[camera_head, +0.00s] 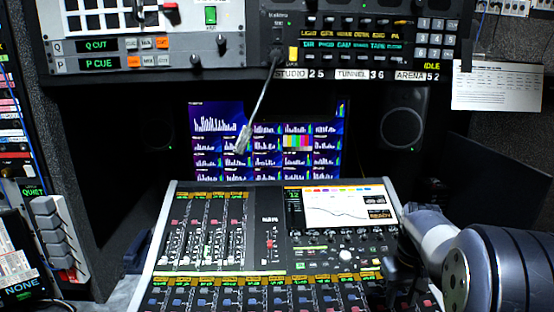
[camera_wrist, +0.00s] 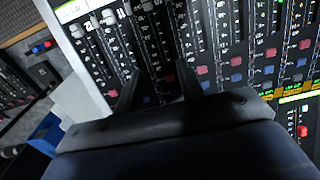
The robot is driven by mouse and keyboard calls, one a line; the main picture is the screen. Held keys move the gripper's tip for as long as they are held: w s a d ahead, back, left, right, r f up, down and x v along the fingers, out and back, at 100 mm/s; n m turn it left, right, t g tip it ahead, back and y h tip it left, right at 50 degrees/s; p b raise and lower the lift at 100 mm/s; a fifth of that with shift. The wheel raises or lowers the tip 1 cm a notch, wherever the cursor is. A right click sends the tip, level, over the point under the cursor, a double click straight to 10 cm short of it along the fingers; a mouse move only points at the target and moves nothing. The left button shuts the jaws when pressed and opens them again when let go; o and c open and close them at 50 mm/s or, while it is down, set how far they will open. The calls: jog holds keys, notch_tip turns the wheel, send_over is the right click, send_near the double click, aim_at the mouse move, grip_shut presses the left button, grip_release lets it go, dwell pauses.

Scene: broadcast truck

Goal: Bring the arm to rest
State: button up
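My arm (camera_head: 485,270) reaches in from the lower right in the head view. My gripper (camera_head: 398,275) is a dark shape over the right side of the mixing console (camera_head: 262,262), and its fingers are hard to make out there. In the wrist view my gripper (camera_wrist: 157,88) shows two dark fingers apart with console surface between them. It is open and holds nothing that I can see. The fingers point at the console's faders and buttons (camera_wrist: 215,65). Whether they touch the console, I cannot tell.
A screen of meters (camera_head: 265,140) stands behind the console. An upper panel (camera_head: 360,45) overhangs it, with a gooseneck microphone (camera_head: 243,138) hanging in front. A rack (camera_head: 60,235) borders the left, a speaker (camera_head: 402,128) the right. A blue object (camera_wrist: 47,133) lies beside the console.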

notch_tip(320, 180, down, 10)
jog(key=shift+w+f, duration=0.1)
jog(key=shift+f, duration=0.15)
jog(key=s, duration=0.2)
jog(key=s+f+b, duration=0.1)
jog(key=s, duration=0.4)
jog(key=shift+d+f+b, duration=0.25)
jog(key=shift+f+b, duration=0.05)
jog(key=shift+w, duration=0.3)
jog(key=shift+a+r, duration=0.1)
jog(key=shift+r, duration=0.05)
